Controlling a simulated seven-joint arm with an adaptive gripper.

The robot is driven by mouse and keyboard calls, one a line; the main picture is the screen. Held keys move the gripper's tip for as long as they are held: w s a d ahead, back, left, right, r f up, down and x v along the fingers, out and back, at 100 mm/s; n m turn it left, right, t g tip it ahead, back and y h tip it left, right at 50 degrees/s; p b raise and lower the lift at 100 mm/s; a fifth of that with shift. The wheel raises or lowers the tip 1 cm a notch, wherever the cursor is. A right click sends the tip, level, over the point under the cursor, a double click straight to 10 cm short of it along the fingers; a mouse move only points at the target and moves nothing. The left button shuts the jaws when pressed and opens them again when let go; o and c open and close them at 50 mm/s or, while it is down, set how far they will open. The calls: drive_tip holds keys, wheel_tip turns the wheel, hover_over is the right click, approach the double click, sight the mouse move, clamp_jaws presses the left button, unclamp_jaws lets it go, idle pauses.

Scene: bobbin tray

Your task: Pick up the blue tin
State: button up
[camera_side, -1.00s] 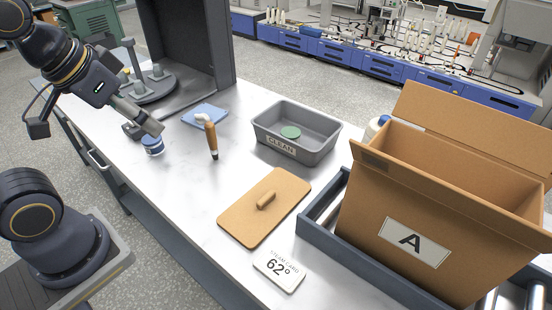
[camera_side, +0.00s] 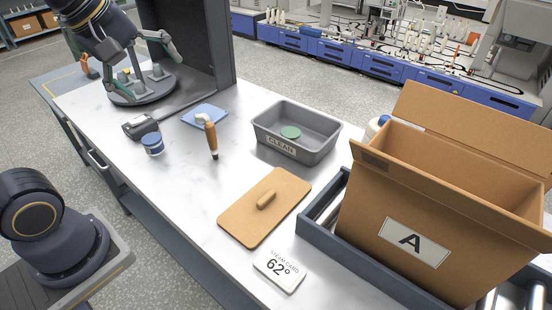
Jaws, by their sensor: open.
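The blue tin (camera_side: 153,145) is a small round tin with a lighter band, standing upright on the white table at the left. Nothing holds it. My gripper (camera_side: 134,68) is up at the top left, with its two fingers spread wide and nothing visible between them. In the picture it overlaps the round grey tray with pegs (camera_side: 125,97), above and left of the tin. How high it is over that tray I cannot tell.
A dark device (camera_side: 141,126) stands right behind the tin. A blue cloth (camera_side: 205,115) and a wooden-handled tool (camera_side: 211,139) lie to its right. Further right are a grey bin (camera_side: 325,143), a brown board (camera_side: 240,213) and a cardboard box (camera_side: 375,215). The table's front left is clear.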

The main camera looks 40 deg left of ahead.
drive_tip(key=w+a+n+g, duration=0.1)
drive_tip(key=w+a+n, duration=0.55)
drive_tip(key=n, duration=0.25)
drive_tip(key=n+g, duration=0.5)
drive_tip(key=n, duration=0.7)
hover_over(151, 138)
drive_tip(key=f, duration=2.6)
drive_tip(key=shift+w, duration=0.2)
drive_tip(key=shift+s+f, duration=0.15)
drive_tip(key=shift+f, duration=3.05)
drive_tip(key=shift+c, duration=0.2)
drive_tip(key=c, duration=1.3)
